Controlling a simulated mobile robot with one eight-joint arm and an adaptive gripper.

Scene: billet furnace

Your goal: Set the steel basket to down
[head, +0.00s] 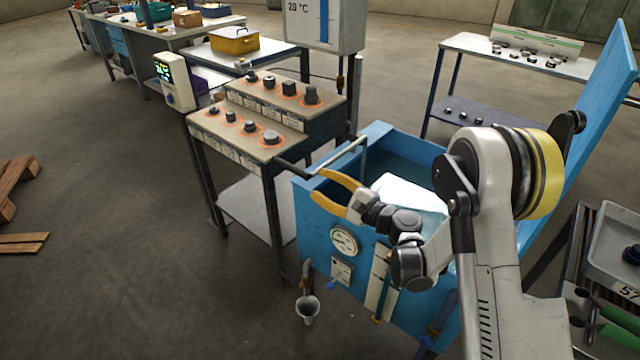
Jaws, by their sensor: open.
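My gripper (318,183) has two orange-yellow fingers, spread open and empty. It is over the left front rim of the blue tank (325,232), fingertips pointing left. A grey bent bar (345,156) crosses the tank's left rim and ends in a black grip (292,168). The fingertips are close to this grip; I cannot tell whether they touch it. The bar may be the steel basket's handle. The basket itself cannot be made out clearly. A bright white surface (402,190) shows in the tank opening behind my wrist, and my arm hides much of the tank's right side.
A knob console (255,150) stands just left of the tank, with a small display box (172,80) beside it. The raised blue lid (600,95) is at right. Floor at left is mostly clear, with wooden pallets (18,190).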

